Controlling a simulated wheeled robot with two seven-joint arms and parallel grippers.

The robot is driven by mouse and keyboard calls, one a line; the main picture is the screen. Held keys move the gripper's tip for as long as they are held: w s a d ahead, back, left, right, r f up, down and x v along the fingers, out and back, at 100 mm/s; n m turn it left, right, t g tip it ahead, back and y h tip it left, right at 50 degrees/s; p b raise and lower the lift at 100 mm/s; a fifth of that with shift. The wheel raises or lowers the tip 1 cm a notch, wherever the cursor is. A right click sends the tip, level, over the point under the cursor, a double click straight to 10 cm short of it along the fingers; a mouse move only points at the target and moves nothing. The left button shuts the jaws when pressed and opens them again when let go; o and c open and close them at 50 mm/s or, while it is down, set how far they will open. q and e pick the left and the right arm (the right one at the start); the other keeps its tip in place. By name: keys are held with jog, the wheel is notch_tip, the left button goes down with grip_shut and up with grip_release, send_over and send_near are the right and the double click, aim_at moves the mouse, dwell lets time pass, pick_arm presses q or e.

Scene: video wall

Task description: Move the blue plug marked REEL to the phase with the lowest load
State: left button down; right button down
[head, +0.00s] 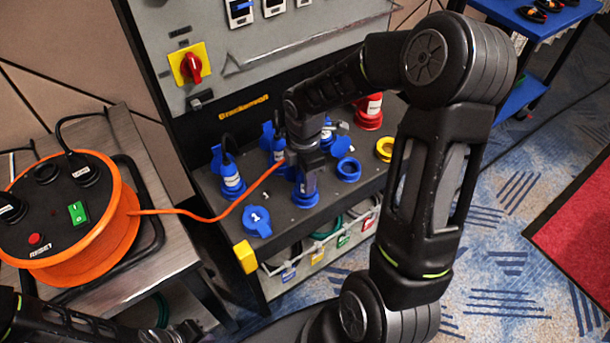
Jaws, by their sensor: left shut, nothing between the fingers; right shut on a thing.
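The REEL plug is mostly hidden by my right gripper (305,178), which is shut on it. Its orange cable (205,217) runs from the orange cable reel (75,220) at the left to the gripper. The gripper points down at a blue socket (306,199) in the front row of the distribution box; I cannot tell whether the plug is seated. An empty blue socket (348,169) is to its right. A labelled blue plug (231,176) stands to its left. The load displays (240,12) are cut off and unreadable. My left gripper (190,331) is shut and empty at the bottom.
A blue lid marked 1 (257,220) is at the shelf's front. Another blue plug (278,146), a red connector (369,112) and a yellow ring (385,149) share the shelf. A red rotary switch (191,67) is above. Coloured cables hang below. Patterned carpet lies right.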

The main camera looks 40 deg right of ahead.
jog(key=shift+f, duration=0.1)
jog(key=c, duration=0.8)
grip_release()
jog(key=shift+c, duration=0.7)
jog(key=o, duration=0.3)
jog(key=shift+w, duration=0.1)
